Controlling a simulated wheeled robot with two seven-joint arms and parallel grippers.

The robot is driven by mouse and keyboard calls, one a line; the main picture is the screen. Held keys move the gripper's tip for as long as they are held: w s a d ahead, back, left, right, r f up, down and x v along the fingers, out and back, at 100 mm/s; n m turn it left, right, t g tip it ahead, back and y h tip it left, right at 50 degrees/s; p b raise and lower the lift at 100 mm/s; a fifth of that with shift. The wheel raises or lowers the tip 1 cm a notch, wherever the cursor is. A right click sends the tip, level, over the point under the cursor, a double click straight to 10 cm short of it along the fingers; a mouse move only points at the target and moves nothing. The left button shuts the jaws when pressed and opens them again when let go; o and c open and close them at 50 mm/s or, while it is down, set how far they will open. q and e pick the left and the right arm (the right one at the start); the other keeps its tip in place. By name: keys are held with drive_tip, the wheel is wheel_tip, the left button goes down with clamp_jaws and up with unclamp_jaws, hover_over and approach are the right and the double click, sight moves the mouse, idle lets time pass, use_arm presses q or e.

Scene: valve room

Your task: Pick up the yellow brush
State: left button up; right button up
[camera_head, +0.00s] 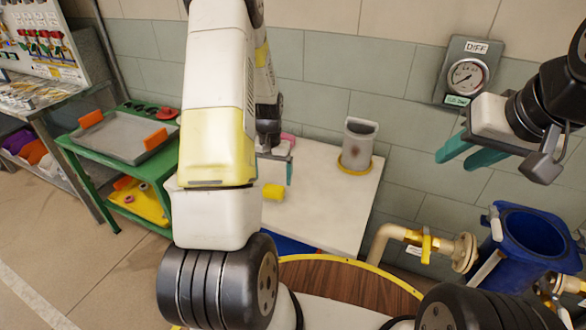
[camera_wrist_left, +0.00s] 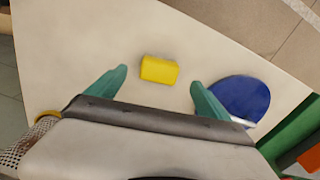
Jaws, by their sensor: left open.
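The yellow brush (camera_head: 273,192) shows as a small yellow block on the white table (camera_head: 325,215). In the left wrist view the yellow brush (camera_wrist_left: 159,69) lies ahead of my left gripper (camera_wrist_left: 157,86), between the lines of its two teal fingers. No finger visibly touches it. My left gripper (camera_head: 280,166) is open and empty, close to the brush in the head view; my arm partly hides this area. My right gripper (camera_head: 461,158) is open and empty, raised in front of the wall at the right.
A grey canister (camera_head: 359,145) on a yellow base stands at the table's back. A blue oval object (camera_wrist_left: 243,97) is right of the brush in the wrist view. A green cart (camera_head: 85,150) stands left. Pipes with a yellow valve (camera_head: 427,244) and a blue bin (camera_head: 520,250) are at right.

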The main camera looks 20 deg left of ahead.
sight(273, 187)
use_arm(q)
drive_tip(key=f, duration=0.7)
drive_tip(key=shift+w+f, duration=0.25)
drive_tip(key=shift+w, duration=0.05)
drive_tip(key=c, duration=1.5)
drive_tip(key=shift+r, duration=0.15)
drive_tip(key=shift+r, duration=0.55)
wheel_tip(273, 187, up, 2)
drive_tip(key=shift+r, duration=0.2)
drive_tip(key=s+d, duration=0.2)
drive_tip(key=s, duration=0.5)
drive_tip(key=s+d+r, duration=0.1)
drive_tip(key=s+d, duration=0.2)
drive_tip(key=s, duration=0.5)
drive_tip(key=shift+d+r, duration=0.15)
drive_tip(key=shift+s, duration=0.1)
